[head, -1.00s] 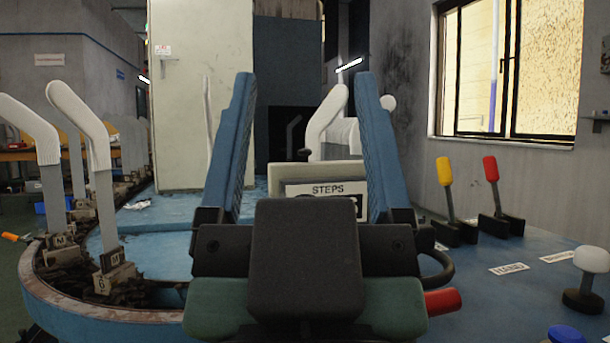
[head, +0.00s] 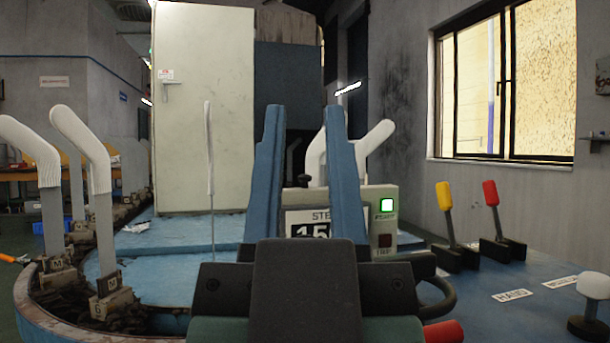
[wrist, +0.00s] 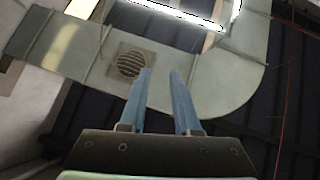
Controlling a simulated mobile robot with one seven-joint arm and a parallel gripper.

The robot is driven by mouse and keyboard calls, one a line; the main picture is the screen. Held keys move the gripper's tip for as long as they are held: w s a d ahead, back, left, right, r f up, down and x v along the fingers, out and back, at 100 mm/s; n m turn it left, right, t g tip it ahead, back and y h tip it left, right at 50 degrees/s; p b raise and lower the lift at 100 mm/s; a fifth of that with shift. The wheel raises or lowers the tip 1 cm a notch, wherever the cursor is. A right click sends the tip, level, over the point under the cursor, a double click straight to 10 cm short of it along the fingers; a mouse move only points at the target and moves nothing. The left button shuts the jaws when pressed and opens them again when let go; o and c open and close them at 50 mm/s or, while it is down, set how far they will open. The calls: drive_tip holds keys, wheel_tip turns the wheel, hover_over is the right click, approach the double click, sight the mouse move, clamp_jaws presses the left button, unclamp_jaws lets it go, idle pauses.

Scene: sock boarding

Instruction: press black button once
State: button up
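My gripper (head: 304,112) stands upright in the middle of the head view, with two blue fingers apart and nothing between them. The fingers also show in the wrist view (wrist: 161,72), pointing at the ceiling. A pale STEPS box (head: 376,197) stands behind the fingers, partly hidden by them. It has a number display, a lit green square and a dark red square. A small black knob (head: 303,180) shows at the box's top edge, between the fingers. I cannot tell whether it is the black button; no other black button is clearly visible.
A yellow-handled lever (head: 444,196) and a red-handled lever (head: 491,194) stand on the blue table at right. A white knob (head: 593,288) stands at the right edge. Several white sock forms (head: 84,148) line the rail at left. A tall pale cabinet (head: 203,100) stands behind.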

clamp_jaws()
idle(1.3)
